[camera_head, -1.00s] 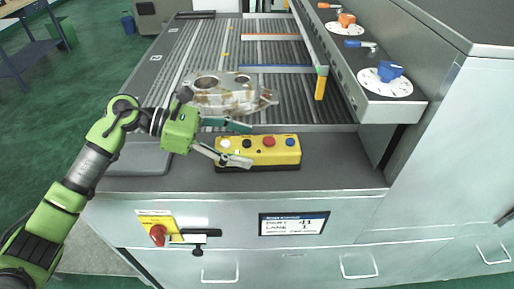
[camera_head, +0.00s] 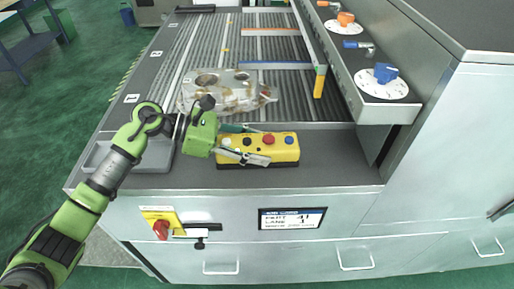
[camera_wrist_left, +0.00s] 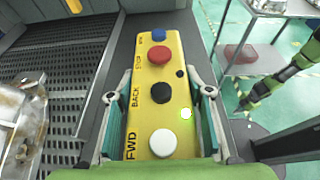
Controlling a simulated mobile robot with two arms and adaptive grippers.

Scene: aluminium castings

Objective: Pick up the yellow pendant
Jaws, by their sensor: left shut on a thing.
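The yellow pendant (camera_head: 280,152) lies on the grey front ledge of the conveyor bench in the head view. It carries a blue, a red, a black and a white button. In the left wrist view the pendant (camera_wrist_left: 163,105) runs lengthwise between the fingers, its white button nearest the palm and a small green light lit. My left gripper (camera_head: 252,143) is shut on the pendant, with one finger along each long side. The pendant still appears to be at the ledge surface; I cannot tell whether it is clear of it.
An aluminium casting (camera_head: 228,92) lies on the rollers just behind the pendant. A grey tray (camera_head: 128,157) is on the ledge at left. A panel with blue and orange knobs (camera_head: 385,73) stands at right. The ledge right of the pendant is clear.

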